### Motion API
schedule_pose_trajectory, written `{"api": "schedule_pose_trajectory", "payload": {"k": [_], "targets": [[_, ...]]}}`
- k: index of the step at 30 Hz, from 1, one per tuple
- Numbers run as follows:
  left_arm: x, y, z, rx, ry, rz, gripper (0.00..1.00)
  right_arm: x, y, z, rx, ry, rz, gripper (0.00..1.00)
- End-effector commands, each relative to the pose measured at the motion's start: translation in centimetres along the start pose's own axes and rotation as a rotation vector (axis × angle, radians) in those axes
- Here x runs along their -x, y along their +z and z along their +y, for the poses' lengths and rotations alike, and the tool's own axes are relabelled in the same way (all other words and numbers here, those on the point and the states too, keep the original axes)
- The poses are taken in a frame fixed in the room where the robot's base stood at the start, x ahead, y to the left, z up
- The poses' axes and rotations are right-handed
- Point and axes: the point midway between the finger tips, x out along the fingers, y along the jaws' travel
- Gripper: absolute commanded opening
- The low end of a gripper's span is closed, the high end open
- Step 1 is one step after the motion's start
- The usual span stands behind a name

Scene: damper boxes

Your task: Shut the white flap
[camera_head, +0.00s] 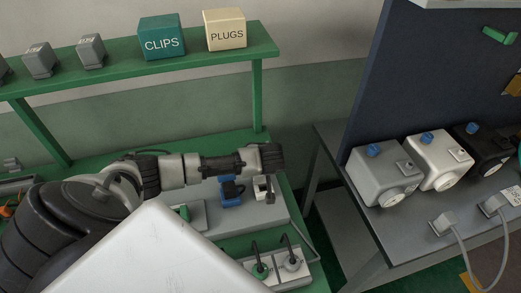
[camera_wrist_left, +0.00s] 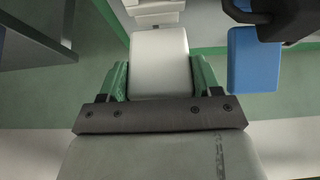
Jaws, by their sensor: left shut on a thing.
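My left gripper (camera_head: 263,179) hangs over the green bench, at the end of the arm from the left, beside a blue block (camera_head: 230,191). In the left wrist view its green fingers (camera_wrist_left: 160,78) stand on both sides of a pale block (camera_wrist_left: 160,55) and are shut on it. The head view shows little of this block. A white damper box (camera_head: 440,159) stands on the right-hand grey table, well away from the gripper. It has a blue knob and a round front disc. No open flap can be made out on it. My right gripper is not in view.
A grey box (camera_head: 384,181) and a black box (camera_head: 483,150) flank the white one. Two sockets (camera_head: 275,268) with plugs and cables lie at the bench front. A shelf (camera_head: 180,63) holds CLIPS and PLUGS boxes. A gap separates bench and table.

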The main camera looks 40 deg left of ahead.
Motion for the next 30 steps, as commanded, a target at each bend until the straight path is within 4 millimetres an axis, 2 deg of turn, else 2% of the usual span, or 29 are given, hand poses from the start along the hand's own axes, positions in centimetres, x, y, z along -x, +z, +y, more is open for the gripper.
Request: {"api": "schedule_pose_trajectory", "payload": {"k": [17, 18, 23, 30], "targets": [[0.06, 0.21, -0.07, 0.002, -0.004, 0.040, 0.21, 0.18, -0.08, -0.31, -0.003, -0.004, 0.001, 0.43], [0.06, 0.22, -0.07, 0.002, -0.004, 0.040, 0.67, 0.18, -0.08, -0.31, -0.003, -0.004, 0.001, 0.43], [0.06, 0.22, -0.06, 0.001, -0.003, 0.040, 0.89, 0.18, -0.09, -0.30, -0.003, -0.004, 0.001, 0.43], [0.08, 0.23, -0.03, 0.000, -0.002, 0.040, 0.89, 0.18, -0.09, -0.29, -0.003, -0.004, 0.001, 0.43]]}}
